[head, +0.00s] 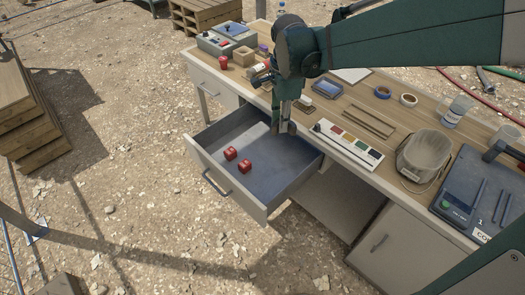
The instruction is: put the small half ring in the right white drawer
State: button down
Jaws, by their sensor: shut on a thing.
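The white drawer (225,183) under the desk is pulled open. It has a grey handle and a dark grey-blue bottom. My gripper (284,130) points down over the back part of the open drawer, close to the desk's front edge. It is shut on a small piece between its fingertips. The fingers mostly hide this piece, and I cannot make out a half ring shape. No other half ring can be made out in view.
The right of the drawer floor is clear.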

send_over(277, 183)
notch_tip(277, 183, down, 22)
dwell(0.7)
jog(key=shift+f, duration=0.1)
jog(key=shift+w+f+b, duration=0.1)
jog(key=shift+f+b, duration=0.7)
jog(key=shift+f, duration=2.35)
jog(key=shift+f+b, duration=0.55)
jog(key=shift+f, duration=1.3)
jog(key=shift+f, duration=0.15)
